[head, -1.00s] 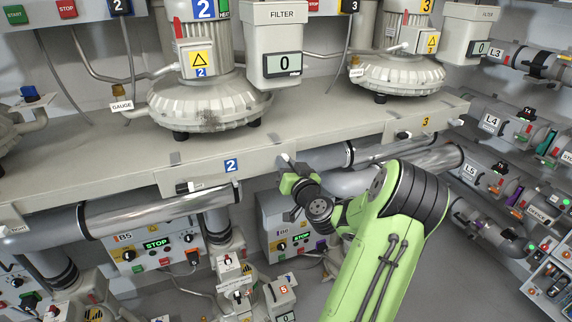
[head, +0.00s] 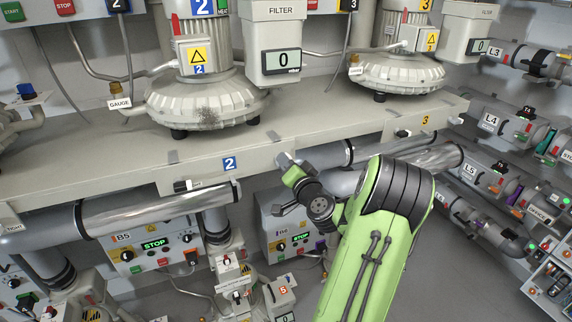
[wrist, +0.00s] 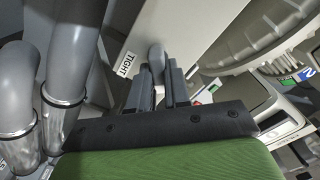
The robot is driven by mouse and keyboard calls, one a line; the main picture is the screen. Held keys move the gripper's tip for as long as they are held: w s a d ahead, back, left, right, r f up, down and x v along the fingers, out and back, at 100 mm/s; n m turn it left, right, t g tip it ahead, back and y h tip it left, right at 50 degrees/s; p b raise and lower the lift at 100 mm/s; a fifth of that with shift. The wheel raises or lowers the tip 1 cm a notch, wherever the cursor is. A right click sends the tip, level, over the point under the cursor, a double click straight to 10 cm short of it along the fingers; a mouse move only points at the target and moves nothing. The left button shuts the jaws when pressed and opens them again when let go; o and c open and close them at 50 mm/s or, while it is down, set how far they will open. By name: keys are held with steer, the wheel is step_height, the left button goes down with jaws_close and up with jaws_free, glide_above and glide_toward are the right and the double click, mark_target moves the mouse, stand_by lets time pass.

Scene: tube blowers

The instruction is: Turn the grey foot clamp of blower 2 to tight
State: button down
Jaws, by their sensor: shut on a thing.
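The grey foot clamp (wrist: 156,52) shows in the wrist view as a rounded grey lever end standing between the two dark fingers of my gripper (wrist: 160,68). My gripper is shut on it. A white TIGHT label (wrist: 125,65) is on the pale panel just left of the lever. In the head view my gripper (head: 285,160) is at the bench's front edge, right of the blue 2 plate (head: 230,164). The clamp is too small and covered there to make out. Blower 2 (head: 205,98) stands on the bench above and left of my gripper.
A black-handled lever (head: 182,186) is on the bench front left of my gripper. Silver pipes (head: 150,212) run below the bench. Blower 3 (head: 400,75) stands right, with labelled pipes beyond. In the wrist view grey pipes (wrist: 70,75) are close on the left.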

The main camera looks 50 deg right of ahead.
steer(key=shift+s+d+f+m+p, duration=0.1)
steer(key=shift+f+m+p, duration=0.1)
steer(key=shift+m, duration=1.95)
steer(key=shift+d+f+m+p, duration=0.1)
steer(key=shift+f+m+p, duration=0.1)
steer(key=shift+m, duration=1.95)
steer(key=c, duration=1.1)
jaws_free()
steer(key=shift+a, duration=0.1)
steer(key=b+v, duration=0.9)
steer(key=v, duration=0.6)
steer(key=shift+s+a+f, duration=0.1)
steer(key=shift+s+a, duration=0.05)
steer(key=shift+s, duration=0.2)
